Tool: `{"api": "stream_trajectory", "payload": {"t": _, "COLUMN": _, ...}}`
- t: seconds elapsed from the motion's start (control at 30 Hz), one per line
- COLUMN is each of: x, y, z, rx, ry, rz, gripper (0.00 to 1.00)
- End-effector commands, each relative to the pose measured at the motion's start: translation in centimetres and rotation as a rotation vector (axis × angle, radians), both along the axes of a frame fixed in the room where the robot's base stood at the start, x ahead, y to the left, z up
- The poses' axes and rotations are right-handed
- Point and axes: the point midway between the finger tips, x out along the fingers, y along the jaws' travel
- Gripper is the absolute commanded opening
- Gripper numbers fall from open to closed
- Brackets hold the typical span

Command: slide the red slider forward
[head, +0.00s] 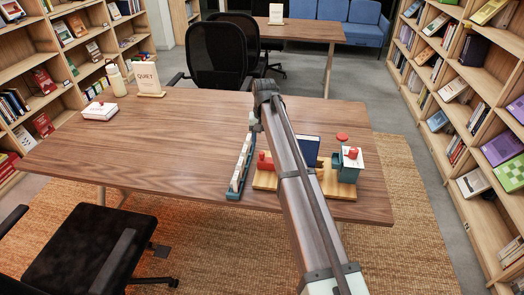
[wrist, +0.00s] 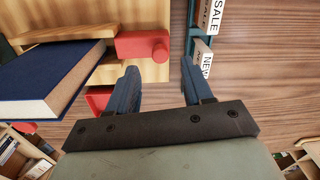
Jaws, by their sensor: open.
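The red slider (wrist: 140,45), a block with a round knob, sits on the light wooden board (wrist: 152,14) in the wrist view. In the head view a red block with a knob (head: 265,161) shows at the board's left end, just left of my arm. My gripper (wrist: 159,68) is open and empty in the wrist view. Its left fingertip is close to the slider's knob side in the picture; whether they touch I cannot tell. The right finger is beside the teal rack. In the head view my arm hides the gripper and the board's middle.
A dark blue book (wrist: 50,72) is at the left in the wrist view. A teal rack with labelled cards (head: 241,165) stands left of the board. A teal box with a white top and red knob (head: 349,163) is at its right.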

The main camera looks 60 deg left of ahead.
Motion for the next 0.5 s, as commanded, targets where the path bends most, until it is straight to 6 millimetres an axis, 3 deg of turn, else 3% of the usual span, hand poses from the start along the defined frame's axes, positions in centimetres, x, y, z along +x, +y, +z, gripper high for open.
{"api": "stream_trajectory", "payload": {"t": 0.2, "x": -0.1, "y": 0.0, "z": -3.2, "rx": -0.001, "ry": 0.001, "rz": 0.0, "gripper": 0.51}}
{"api": "stream_trajectory", "payload": {"t": 0.5, "x": -0.1, "y": 0.1, "z": -4.9, "rx": 0.0, "ry": 0.0, "rz": 0.0, "gripper": 0.51}}
